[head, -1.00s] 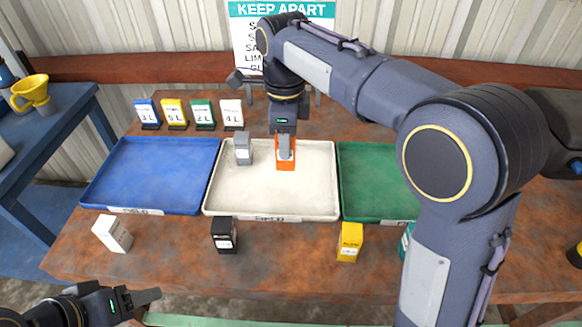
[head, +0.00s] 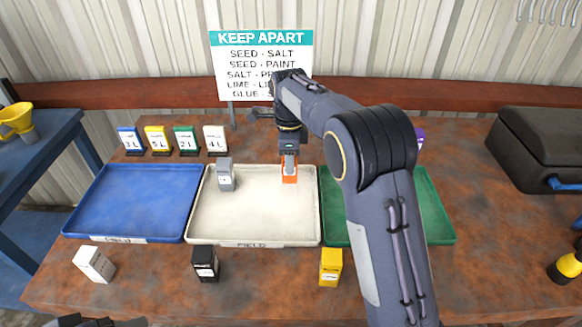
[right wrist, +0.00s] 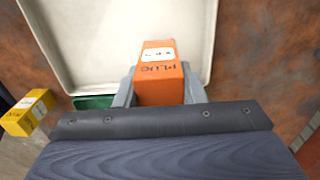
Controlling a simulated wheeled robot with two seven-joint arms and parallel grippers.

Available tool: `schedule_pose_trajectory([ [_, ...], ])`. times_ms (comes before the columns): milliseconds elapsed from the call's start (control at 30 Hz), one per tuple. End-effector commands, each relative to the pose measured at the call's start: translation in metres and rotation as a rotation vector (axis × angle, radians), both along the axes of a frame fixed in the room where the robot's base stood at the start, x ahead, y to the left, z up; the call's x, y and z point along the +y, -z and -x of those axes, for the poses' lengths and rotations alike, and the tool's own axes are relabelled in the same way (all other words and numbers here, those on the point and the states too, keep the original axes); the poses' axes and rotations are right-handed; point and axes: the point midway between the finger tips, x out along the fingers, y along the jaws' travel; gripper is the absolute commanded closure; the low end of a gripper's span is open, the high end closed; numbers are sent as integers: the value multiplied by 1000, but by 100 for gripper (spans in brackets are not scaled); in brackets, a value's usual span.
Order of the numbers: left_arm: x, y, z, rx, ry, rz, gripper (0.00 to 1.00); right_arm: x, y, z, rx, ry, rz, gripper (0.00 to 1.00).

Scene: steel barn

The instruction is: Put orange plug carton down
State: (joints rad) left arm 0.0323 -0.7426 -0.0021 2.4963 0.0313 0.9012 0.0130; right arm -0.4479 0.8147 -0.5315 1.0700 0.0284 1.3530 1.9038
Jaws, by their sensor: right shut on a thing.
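The orange plug carton (head: 289,176) is upright at the back right of the white tray (head: 270,230), within its outline in the head view. My right gripper (head: 289,160) is shut on it from above. In the right wrist view the carton (right wrist: 160,80) sits between the fingers, its top marked PLUG. I cannot tell whether its base touches the tray floor. A grey carton (head: 225,177) stands at the tray's back left, apart from the orange one. Only a sliver of my left gripper (head: 125,322) shows at the bottom left edge; its jaws are cut off.
A blue tray (head: 130,205) is left of the white one, and a green tray (head: 425,215) right, partly behind my right arm. White (head: 94,264), black (head: 205,264) and yellow (head: 330,267) cartons stand in front. A KEEP APART sign (head: 262,65) stands behind.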

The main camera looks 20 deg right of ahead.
Motion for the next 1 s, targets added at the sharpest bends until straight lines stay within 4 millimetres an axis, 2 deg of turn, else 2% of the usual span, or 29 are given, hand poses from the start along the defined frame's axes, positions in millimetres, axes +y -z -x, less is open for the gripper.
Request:
schedule_pose_trajectory([
  [133,0,-2,0,0,0,0,42,-6,10,-6,2,3,0,87],
  [333,0,0,0,0,0,0,42,-6,39,-5,2,1,-1,87],
  [700,0,1,0,0,0,0,42,-6,43,-5,0,1,-1,87],
  [733,0,1,0,0,0,0,42,-6,44,-5,0,1,-1,63],
  [900,0,0,0,0,0,0,42,-6,43,-5,1,1,0,42],
  [1000,0,0,0,0,0,0,42,-6,43,-5,1,1,0,42],
])
